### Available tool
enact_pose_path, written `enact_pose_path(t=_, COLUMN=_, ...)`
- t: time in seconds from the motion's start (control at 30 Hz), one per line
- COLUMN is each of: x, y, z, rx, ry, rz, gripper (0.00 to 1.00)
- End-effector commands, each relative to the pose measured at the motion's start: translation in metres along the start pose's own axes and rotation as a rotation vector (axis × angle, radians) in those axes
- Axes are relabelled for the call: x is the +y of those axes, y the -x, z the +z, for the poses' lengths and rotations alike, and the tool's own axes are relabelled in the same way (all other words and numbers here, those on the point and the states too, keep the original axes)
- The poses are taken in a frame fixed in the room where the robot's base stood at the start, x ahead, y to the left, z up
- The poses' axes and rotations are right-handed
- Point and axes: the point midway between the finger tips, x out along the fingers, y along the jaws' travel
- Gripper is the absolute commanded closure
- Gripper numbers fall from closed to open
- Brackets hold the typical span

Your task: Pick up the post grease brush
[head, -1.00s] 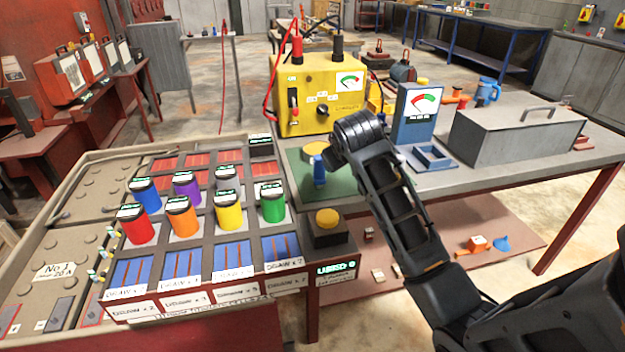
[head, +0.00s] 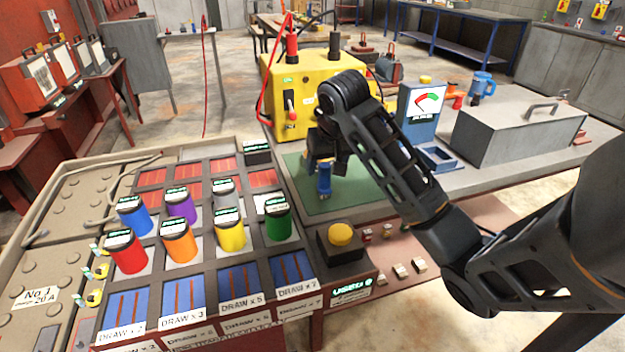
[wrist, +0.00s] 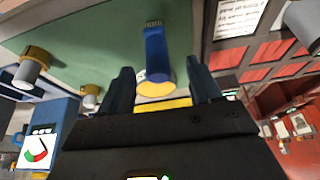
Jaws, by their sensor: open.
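The post grease brush, as I take it, is the blue upright piece (head: 324,180) on the green mat (head: 350,190) in the head view. In the wrist view the blue brush (wrist: 155,50) has a dark ribbed end at the top and a yellow round part at its lower end. My gripper (head: 321,150) is over the mat, just above and behind the brush in the head view. In the wrist view my gripper (wrist: 158,66) is open, its two fingers on either side of the blue brush with gaps between. My arm hides part of the mat.
A yellow charger box (head: 300,85) stands behind the mat. A blue meter (head: 421,110) and grey toolbox (head: 515,130) are to the right. A yellow button box (head: 340,235) sits in front. Coloured canisters (head: 230,235) fill the panel on the left.

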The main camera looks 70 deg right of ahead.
Motion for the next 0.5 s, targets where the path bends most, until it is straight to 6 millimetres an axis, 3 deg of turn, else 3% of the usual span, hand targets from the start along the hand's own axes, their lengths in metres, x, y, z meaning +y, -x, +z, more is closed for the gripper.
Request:
enact_pose_path(t=0.17, x=0.002, y=-0.009, z=0.002, rx=-0.013, ry=-0.009, rz=0.003, gripper=0.37)
enact_pose_path(t=0.5, x=0.007, y=-0.046, z=0.0, rx=-0.012, ry=-0.007, rz=0.005, gripper=0.37)
